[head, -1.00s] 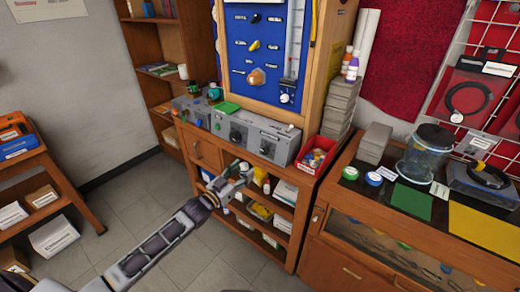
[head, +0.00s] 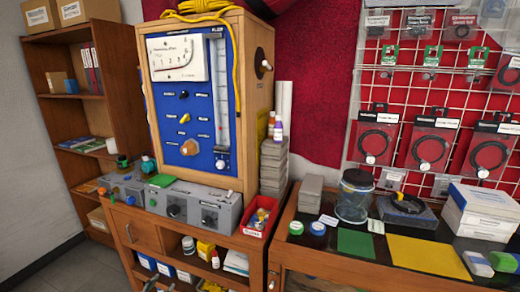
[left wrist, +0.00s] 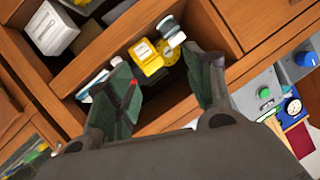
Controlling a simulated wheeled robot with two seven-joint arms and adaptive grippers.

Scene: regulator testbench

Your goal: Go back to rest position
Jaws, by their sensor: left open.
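My left gripper (left wrist: 166,85) shows in the left wrist view with its two green-padded fingers spread apart and nothing between them. Beyond the fingers is a wooden cabinet shelf holding a yellow box (left wrist: 147,57) and a small white-and-grey bottle (left wrist: 170,31). I cannot tell how far the fingertips are from the shelf. In the head view only a small part of what looks like the left gripper shows at the bottom edge, in front of the cabinet. My right gripper is in neither view.
The regulator testbench with its blue panel (head: 203,98) stands on the cabinet, with grey control boxes (head: 177,207) before it. A red bin (head: 260,217) sits to their right. A counter at right holds a glass jar (head: 354,198) and mats. Bare floor (head: 75,266) shows lower left.

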